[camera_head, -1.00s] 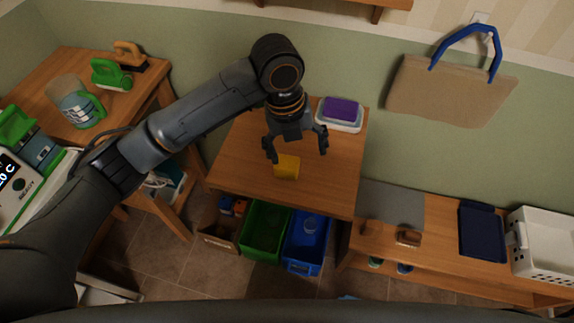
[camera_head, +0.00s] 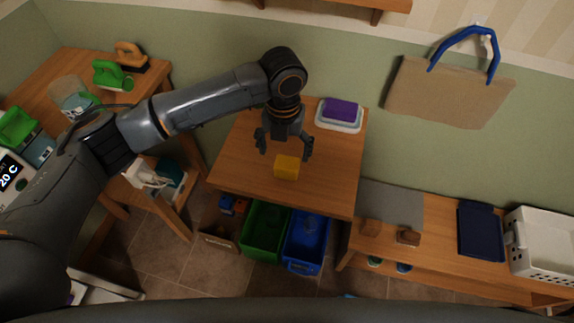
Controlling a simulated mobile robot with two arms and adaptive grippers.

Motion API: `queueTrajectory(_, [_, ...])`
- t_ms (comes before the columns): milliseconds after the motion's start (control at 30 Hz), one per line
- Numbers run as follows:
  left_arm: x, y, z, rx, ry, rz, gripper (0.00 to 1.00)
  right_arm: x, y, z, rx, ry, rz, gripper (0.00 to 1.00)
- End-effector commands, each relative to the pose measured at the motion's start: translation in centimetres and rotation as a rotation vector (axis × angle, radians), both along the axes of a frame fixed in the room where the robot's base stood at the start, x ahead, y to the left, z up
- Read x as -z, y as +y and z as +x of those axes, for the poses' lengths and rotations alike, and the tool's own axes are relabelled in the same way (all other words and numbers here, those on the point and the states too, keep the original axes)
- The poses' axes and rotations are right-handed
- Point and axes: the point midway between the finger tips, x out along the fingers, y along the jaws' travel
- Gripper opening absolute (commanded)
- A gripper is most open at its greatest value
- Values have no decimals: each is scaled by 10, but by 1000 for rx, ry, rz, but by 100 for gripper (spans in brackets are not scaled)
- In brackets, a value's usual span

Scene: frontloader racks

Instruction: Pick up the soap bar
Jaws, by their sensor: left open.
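The soap bar (camera_head: 287,168), a yellow block, lies on the wooden table in the middle of the head view. My left gripper (camera_head: 285,152) points down just behind and above it, with its two fingers spread wide. The jaws are open and empty, and one finger shows on each side of the bar's upper edge. I cannot tell the exact height of the fingertips above the table. My right gripper is not in view.
A purple block (camera_head: 342,109) sits on a white dish (camera_head: 339,125) at the table's back right. Green (camera_head: 264,229) and blue (camera_head: 304,241) bins stand below the wooden table (camera_head: 328,190). A low bench at right holds a navy tray (camera_head: 481,233) and white basket (camera_head: 543,240).

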Motion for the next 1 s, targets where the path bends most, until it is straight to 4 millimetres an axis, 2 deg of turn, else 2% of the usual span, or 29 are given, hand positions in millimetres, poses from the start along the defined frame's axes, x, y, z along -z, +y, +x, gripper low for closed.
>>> queueTrajectory(300, [42, -6, 5, -1, 4, 2, 83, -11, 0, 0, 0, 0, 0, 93])
queueTrajectory(600, [50, -7, 5, 1, 0, 1, 83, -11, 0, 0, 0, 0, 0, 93])
queueTrajectory(633, [50, -7, 5, 1, 0, 1, 81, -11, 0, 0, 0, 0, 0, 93])
queueTrajectory(667, [50, -7, 5, 0, 0, 1, 75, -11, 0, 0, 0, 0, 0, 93])
queueTrajectory(900, [50, -6, 5, 0, 1, 1, 26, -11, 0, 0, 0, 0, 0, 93])
queueTrajectory(1000, [50, -6, 5, 0, 0, 1, 24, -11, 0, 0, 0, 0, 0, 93])
